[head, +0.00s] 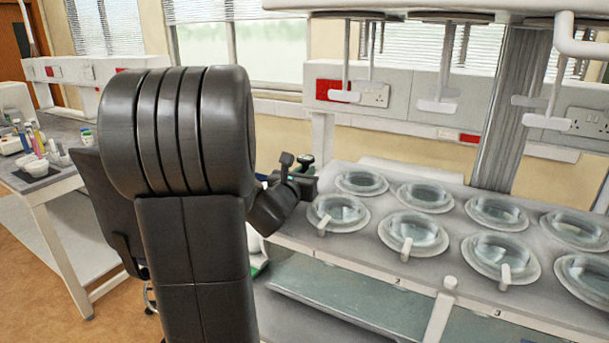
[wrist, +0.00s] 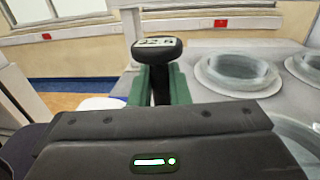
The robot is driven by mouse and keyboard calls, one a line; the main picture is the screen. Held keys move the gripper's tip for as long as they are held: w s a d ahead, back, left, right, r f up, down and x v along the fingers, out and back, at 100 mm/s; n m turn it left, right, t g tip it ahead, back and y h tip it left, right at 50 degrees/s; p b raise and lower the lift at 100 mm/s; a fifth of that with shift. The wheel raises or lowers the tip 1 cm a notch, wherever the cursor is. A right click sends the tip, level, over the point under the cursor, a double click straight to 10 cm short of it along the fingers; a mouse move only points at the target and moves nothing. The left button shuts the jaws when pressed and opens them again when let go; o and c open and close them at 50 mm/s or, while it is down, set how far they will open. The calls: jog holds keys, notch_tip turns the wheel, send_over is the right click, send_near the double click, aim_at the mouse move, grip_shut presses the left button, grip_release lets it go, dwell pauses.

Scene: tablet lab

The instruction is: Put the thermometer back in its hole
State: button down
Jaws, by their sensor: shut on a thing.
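My gripper (wrist: 158,88) is shut on the thermometer (wrist: 157,47) in the wrist view. Its green fingers hold the dark stem just below the black head, which has a small lit digit display facing me. The stem's lower end is hidden behind my gripper's body. In the head view my gripper (head: 298,180) is by the left end of the vessel bench (head: 350,230), partly behind my large dark arm. The thermometer's dark head (head: 286,159) stands just above it there. I cannot make out the thermometer's hole in either view.
Several round glass vessels (head: 337,212) sit in the bench top, to the right of my gripper. Pale rods (head: 346,60) hang above them from an overhead unit. A side table (head: 30,180) with bottles stands at the far left. Open floor shows beyond the thermometer.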

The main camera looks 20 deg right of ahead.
jog(key=shift+f, duration=0.15)
jog(key=c, duration=1.3)
grip_release()
jog(key=b+v, duration=0.2)
jog(key=v, duration=1.1)
jog(key=shift+s+a+b, duration=0.25)
jog(key=shift+a+b, duration=0.05)
jog(key=shift+b, duration=0.05)
jog(key=p+x, duration=0.2)
jog(key=x, duration=1.1)
jog(key=shift+w+d+p, duration=0.25)
jog(key=shift+d+p, duration=0.05)
